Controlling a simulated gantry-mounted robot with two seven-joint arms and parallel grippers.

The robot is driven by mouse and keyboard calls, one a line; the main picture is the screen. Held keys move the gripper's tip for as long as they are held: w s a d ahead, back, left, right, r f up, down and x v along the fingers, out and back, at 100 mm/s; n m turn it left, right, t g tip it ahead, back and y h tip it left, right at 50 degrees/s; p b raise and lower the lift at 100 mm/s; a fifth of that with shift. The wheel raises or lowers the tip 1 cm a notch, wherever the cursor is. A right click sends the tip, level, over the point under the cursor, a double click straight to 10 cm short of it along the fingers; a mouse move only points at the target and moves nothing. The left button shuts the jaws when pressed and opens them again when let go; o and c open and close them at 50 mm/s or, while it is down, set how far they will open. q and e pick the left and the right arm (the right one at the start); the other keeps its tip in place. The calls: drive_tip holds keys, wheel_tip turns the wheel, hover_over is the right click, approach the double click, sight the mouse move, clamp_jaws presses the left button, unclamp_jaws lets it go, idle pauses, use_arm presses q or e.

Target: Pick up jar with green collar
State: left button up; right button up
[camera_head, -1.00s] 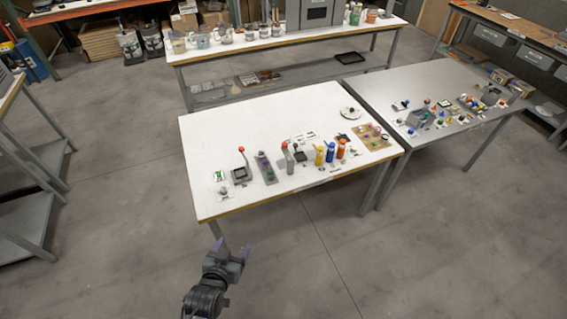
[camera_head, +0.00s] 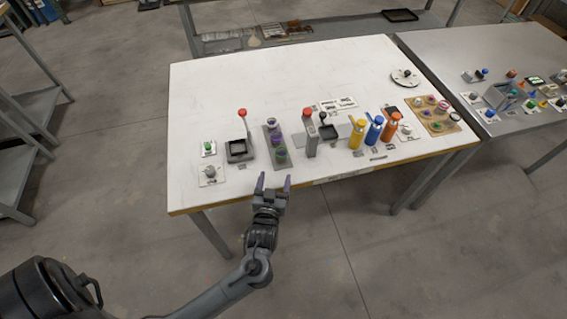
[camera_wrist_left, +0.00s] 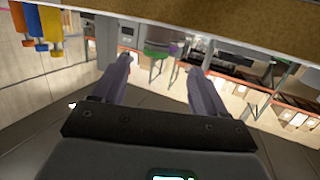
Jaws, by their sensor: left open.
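A jar with a green collar (camera_head: 281,153) sits at the near end of a narrow grey rack (camera_head: 268,134) on the white table. Jars with purple parts (camera_head: 273,128) stand behind it in the same rack. My left gripper (camera_head: 273,183) is open and empty at the table's front edge, nearer to the camera than the rack and apart from the jar. In the left wrist view, a green band (camera_wrist_left: 157,49) with purple beside it shows between the open fingers and beyond them. My right gripper is not in view.
A grey lever device (camera_head: 310,137) with a red knob stands right of the rack, and a tray with a red-knobbed lever (camera_head: 240,149) stands left. Yellow, blue (camera_head: 374,130) and orange bottles stand further right. The back of the white table (camera_head: 250,80) is clear.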

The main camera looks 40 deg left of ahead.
sight(280, 161)
use_arm(q)
drive_tip(key=shift+w+f, duration=0.2)
drive_tip(key=shift+f, duration=0.15)
drive_tip(key=x, duration=0.2)
drive_tip(key=b+x, duration=0.1)
drive_tip(key=x, duration=0.2)
drive_tip(key=shift+r, duration=0.25)
drive_tip(key=shift+w+a+f, duration=0.1)
drive_tip(key=shift+w+a, duration=0.1)
drive_tip(key=shift+w, duration=0.2)
drive_tip(key=b+x, duration=0.1)
drive_tip(key=x, duration=0.1)
drive_tip(key=f+b+x, duration=0.1)
drive_tip(key=x, duration=0.1)
drive_tip(key=shift+w, duration=0.1)
drive_tip(key=shift+w+a, duration=0.25)
drive_tip(key=shift+w, duration=0.2)
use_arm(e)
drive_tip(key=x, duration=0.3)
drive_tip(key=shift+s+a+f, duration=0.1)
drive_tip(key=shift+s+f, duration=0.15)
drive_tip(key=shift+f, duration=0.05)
use_arm(q)
drive_tip(key=shift+c, duration=0.2)
drive_tip(key=c, duration=1)
drive_tip(key=shift+r, duration=0.15)
drive_tip(key=shift+c, duration=0.2)
